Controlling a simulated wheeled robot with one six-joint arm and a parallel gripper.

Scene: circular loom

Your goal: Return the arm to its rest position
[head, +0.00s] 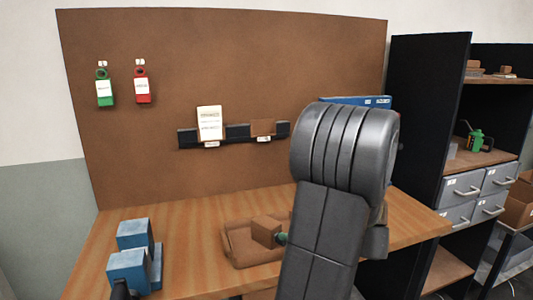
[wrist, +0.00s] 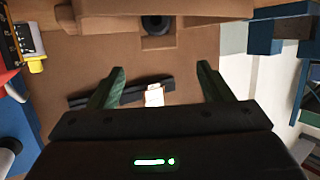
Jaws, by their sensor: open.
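My gripper (wrist: 158,80) shows in the wrist view with its two green fingers spread wide and nothing between them. Beyond the fingers is a brown surface with a dark strip (wrist: 85,100) and a white label (wrist: 154,95). In the head view my grey arm rises at the centre right, in front of the wooden bench (head: 190,220). It hides most of my gripper there. A small green tip shows at the arm's left edge, beside a brown block in a brown tray (head: 240,257); I cannot tell whether it touches the block.
A blue vise-like block (head: 130,265) stands on the bench at left. The brown board (head: 230,70) behind carries a green tag (head: 104,92), a red tag (head: 142,90) and a dark rail (head: 188,138) with cards. A dark shelf unit (head: 430,110) with grey drawers (head: 462,187) stands at right.

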